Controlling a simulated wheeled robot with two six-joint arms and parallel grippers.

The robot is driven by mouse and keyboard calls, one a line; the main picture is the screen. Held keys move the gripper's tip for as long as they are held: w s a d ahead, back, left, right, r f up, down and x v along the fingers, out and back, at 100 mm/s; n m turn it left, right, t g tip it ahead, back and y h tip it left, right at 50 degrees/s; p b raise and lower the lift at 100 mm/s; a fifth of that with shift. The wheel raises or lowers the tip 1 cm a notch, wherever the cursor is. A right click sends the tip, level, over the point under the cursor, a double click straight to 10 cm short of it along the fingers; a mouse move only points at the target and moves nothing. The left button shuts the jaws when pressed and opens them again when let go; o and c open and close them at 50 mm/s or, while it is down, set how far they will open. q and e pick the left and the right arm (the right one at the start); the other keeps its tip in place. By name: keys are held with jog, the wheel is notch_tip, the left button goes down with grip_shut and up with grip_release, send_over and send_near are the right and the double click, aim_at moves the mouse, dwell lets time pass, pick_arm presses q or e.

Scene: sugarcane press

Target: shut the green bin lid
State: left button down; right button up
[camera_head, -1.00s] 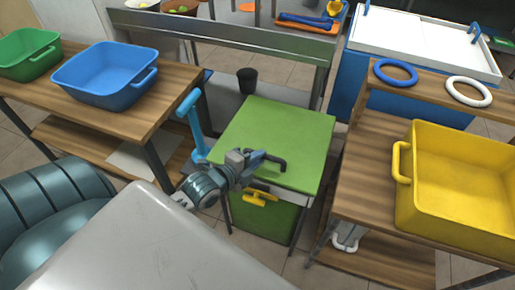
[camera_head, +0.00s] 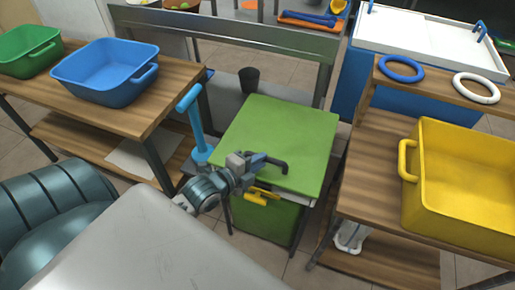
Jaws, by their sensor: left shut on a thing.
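The green bin lid (camera_head: 280,125) is a flat panel lying over the top of the green bin (camera_head: 268,219), nearly level. I cannot tell whether its front edge rests fully on the bin. A dark curved handle (camera_head: 281,164) is on the lid's near part. My left gripper (camera_head: 255,161) is at this handle and shut on it, its fingers partly hiding it. A yellow handle (camera_head: 260,195) on the bin's front shows just below the lid edge. My right gripper is not in view.
A light-blue upright lever (camera_head: 195,125) stands close left of the bin. A wooden table with a blue tub (camera_head: 105,72) is at left. A wooden table with a yellow crate (camera_head: 465,180) is close at right. A black cup (camera_head: 249,80) stands behind the lid.

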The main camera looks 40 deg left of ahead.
pick_arm(q)
jog(key=c, duration=1.4)
grip_release()
jog(key=shift+s+f, duration=0.2)
jog(key=shift+f, duration=0.45)
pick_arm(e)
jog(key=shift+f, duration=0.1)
pick_arm(q)
jog(key=shift+o, duration=0.2)
